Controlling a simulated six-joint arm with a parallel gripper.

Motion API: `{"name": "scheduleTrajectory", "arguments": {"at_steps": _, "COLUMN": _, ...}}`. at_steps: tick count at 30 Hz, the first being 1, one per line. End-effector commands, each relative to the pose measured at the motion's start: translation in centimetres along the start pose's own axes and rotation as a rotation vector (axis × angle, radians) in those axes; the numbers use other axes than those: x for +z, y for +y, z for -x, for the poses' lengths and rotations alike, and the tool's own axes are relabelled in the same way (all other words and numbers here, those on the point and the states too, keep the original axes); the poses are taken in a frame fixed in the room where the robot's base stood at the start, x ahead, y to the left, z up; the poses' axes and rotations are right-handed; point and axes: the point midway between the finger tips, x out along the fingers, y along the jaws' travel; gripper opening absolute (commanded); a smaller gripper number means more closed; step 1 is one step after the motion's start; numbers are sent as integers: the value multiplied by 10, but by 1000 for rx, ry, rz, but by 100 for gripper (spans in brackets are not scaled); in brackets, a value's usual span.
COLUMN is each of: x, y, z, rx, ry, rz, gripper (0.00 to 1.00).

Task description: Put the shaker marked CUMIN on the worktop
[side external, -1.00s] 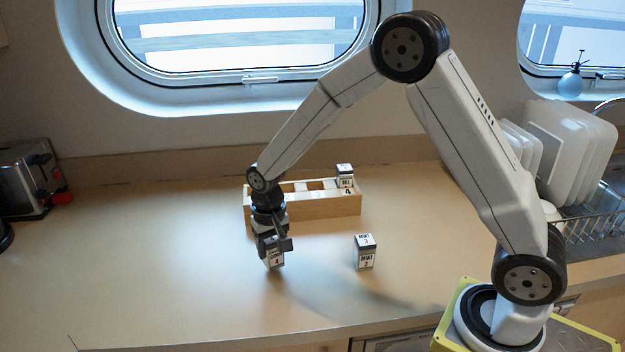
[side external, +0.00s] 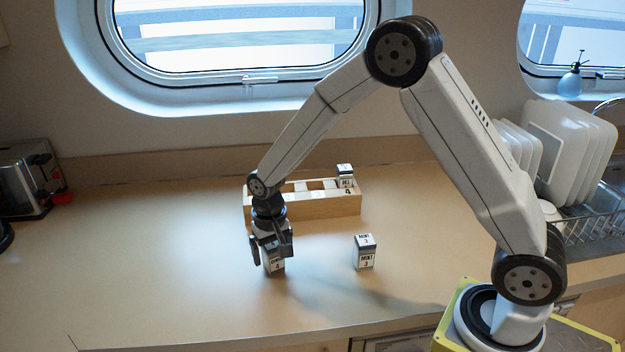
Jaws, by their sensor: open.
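A shaker (side external: 274,264) with a dark top and a white label stands upright on the worktop (side external: 160,270). Its label shows a red number, but the word is partly hidden by my gripper and too small to read surely. My gripper (side external: 271,256) points down over this shaker, open, with its fingers apart on either side of it. A second shaker, marked MINT (side external: 365,252), stands upright on the worktop to the right, clear of my gripper.
A wooden rack (side external: 325,207) with several compartments stands behind my gripper. One shaker (side external: 345,177) marked with a 4 sits in its right end. A toaster (side external: 25,180) is at far left and a dish rack (side external: 590,220) at right. The left worktop is clear.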

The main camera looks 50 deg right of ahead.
Motion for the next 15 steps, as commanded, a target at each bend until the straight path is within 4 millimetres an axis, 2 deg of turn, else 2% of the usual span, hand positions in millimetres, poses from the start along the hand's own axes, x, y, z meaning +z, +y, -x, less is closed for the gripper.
{"name": "scheduleTrajectory", "arguments": {"at_steps": 8, "x": 0, "y": 0, "z": 10, "rx": -1, "ry": 2, "rz": 0, "gripper": 94}}
{"name": "scheduleTrajectory", "arguments": {"at_steps": 15, "x": 0, "y": 0, "z": 36, "rx": -2, "ry": 4, "rz": 0, "gripper": 94}}
